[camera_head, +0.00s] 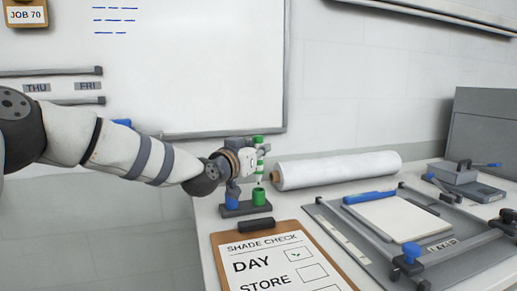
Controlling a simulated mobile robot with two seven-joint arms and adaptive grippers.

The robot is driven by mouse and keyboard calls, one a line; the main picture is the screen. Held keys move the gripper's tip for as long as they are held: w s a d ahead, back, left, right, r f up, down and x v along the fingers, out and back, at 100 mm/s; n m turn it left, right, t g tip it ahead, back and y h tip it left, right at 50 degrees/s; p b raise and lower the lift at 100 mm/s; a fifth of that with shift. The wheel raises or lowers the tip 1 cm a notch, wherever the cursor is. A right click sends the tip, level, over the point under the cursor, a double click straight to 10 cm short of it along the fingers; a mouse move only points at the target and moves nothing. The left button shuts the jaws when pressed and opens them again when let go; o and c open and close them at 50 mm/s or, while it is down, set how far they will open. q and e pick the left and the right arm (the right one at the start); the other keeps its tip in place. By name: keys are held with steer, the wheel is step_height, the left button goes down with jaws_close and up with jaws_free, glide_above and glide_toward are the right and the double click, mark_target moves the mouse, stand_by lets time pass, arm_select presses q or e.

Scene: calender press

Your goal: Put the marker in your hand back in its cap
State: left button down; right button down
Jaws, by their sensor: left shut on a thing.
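My left gripper (256,161) is shut on a green-and-white marker (260,173). The marker is upright, with its green end up and its tip pointing down. The tip is just above an open green cap (259,197), and a small gap seems to show between them. The green cap stands in a dark holder (245,209) on the table. My right gripper is out of view.
A clipboard (220,254) marked SHADE CHECK lies in front of the holder. A white roll (337,170) lies behind and to the right. A grey press plate (353,253) with blue knobs fills the right. A whiteboard (190,70) hangs behind.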

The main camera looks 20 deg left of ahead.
arm_select(q)
steer(key=shift+f, duration=2.2)
stand_by(0.4)
steer(key=c, duration=1.4)
jaws_free()
steer(key=shift+c, duration=0.2)
steer(key=s+a, duration=0.2)
steer(key=s, duration=0.9)
steer(key=shift+s+a, duration=0.15)
steer(key=shift+s, duration=0.25)
